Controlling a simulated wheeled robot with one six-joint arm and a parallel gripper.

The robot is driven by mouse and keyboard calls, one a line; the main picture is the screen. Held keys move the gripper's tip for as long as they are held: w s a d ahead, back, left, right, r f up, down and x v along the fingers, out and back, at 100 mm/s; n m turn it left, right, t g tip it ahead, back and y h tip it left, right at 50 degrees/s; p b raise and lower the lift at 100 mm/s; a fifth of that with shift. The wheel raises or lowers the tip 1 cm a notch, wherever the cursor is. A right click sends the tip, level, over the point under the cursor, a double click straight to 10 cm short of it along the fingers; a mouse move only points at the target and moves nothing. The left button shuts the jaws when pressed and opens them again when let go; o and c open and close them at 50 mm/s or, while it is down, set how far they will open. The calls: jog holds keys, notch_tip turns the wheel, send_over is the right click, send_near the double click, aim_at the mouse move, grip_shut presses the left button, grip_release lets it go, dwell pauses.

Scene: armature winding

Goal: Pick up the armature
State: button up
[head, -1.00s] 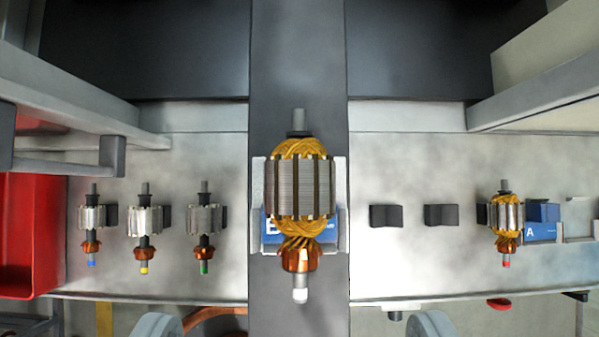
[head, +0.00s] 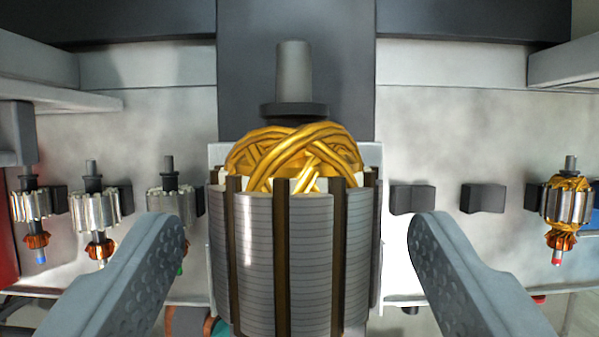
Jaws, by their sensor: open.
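A large wound armature (head: 297,235) stands upright in the middle of the head view, close to the camera. It has a grey shaft on top, gold copper windings and a grey laminated core with dark slots. Its lower part is cut off by the bottom edge of the picture. My gripper (head: 295,225) is open, with one grey textured finger on the left and one on the right of the armature. Clear gaps show between each finger and the core, so neither seems to touch it.
Unwound armatures (head: 95,208) hang in a row on the left, partly behind my left finger. A wound armature with a red tip (head: 566,205) hangs at the far right. Empty dark holders (head: 412,198) show on the right. A dark column (head: 345,60) rises behind the central armature.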

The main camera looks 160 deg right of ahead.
jog(key=shift+w+f, duration=0.1)
jog(key=shift+f, duration=0.1)
jog(key=c, duration=1.3)
jog(key=shift+r, duration=0.1)
